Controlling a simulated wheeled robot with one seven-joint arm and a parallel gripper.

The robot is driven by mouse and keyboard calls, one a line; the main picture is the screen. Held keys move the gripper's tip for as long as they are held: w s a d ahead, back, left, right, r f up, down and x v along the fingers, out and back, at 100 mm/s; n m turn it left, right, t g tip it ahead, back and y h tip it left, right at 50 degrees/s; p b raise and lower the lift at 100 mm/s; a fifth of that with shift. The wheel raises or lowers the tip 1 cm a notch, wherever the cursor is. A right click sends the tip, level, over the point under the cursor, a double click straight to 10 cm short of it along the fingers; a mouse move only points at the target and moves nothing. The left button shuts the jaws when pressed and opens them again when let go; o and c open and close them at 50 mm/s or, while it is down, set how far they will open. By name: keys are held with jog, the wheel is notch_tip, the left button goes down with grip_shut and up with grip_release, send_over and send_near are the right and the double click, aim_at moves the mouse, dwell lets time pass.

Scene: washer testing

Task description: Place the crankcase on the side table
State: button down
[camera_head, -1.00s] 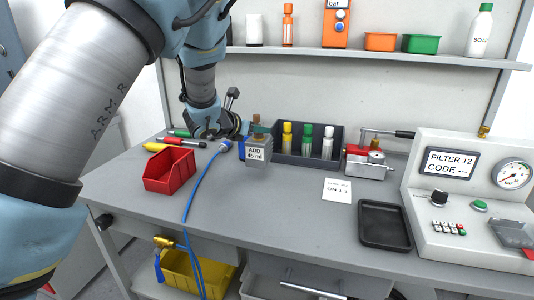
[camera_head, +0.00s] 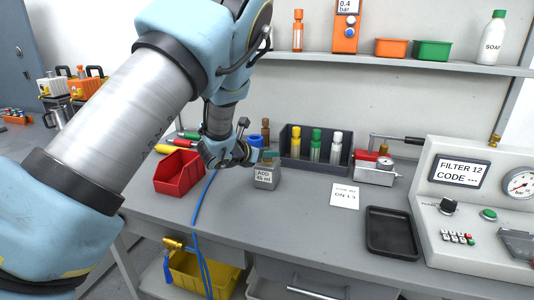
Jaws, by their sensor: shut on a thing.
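The crankcase seems to be the small grey block labelled "ADD 45 ml" (camera_head: 266,178), in front of the bottle rack on the workbench. My gripper (camera_head: 266,157) reaches it from the upper left and is shut on its top. The fingertips are small and partly hidden here. I cannot tell whether the block touches the bench or hangs just above it. No side table can be made out for sure.
The grey workbench (camera_head: 290,225) holds a red bin (camera_head: 179,172), a dark bottle rack (camera_head: 314,160), a white card (camera_head: 344,195), a black tray (camera_head: 392,232) and a control panel (camera_head: 470,205). A blue hose (camera_head: 197,225) hangs over the front edge. Orange-and-white equipment (camera_head: 58,88) stands at far left.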

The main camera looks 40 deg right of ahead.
jog(key=c, duration=0.5)
grip_release()
jog(key=b+v, duration=0.3)
jog(key=v, duration=0.9)
jog(key=w+a+f+n+t+y, duration=0.15)
jog(key=w+a+n+y, duration=0.35)
jog(key=a+n, duration=0.75)
jog(key=w+a+f+n+t+y, duration=0.1)
jog(key=w+a+n+t+y, duration=0.4)
jog(key=a+n, duration=0.75)
jog(key=shift+s+a+f+n+g+y, duration=0.4)
jog(key=shift+s+a+n+g, duration=1)
jog(key=shift+s+a+n, duration=1.65)
jog(key=shift+s+a+f+n+g+y, duration=0.15)
jog(key=shift+s+a+n+g+y, duration=0.95)
jog(key=shift+a+n, duration=3.25)
jog(key=shift+s+a+f+n+g, duration=0.3)
jog(key=shift+s+a+n+g, duration=1.9)
jog(key=shift+n, duration=2.8)
jog(key=shift+s+a+t, duration=0.2)
jog(key=shift+s+t, duration=0.25)
jog(key=shift+s, duration=0.2)
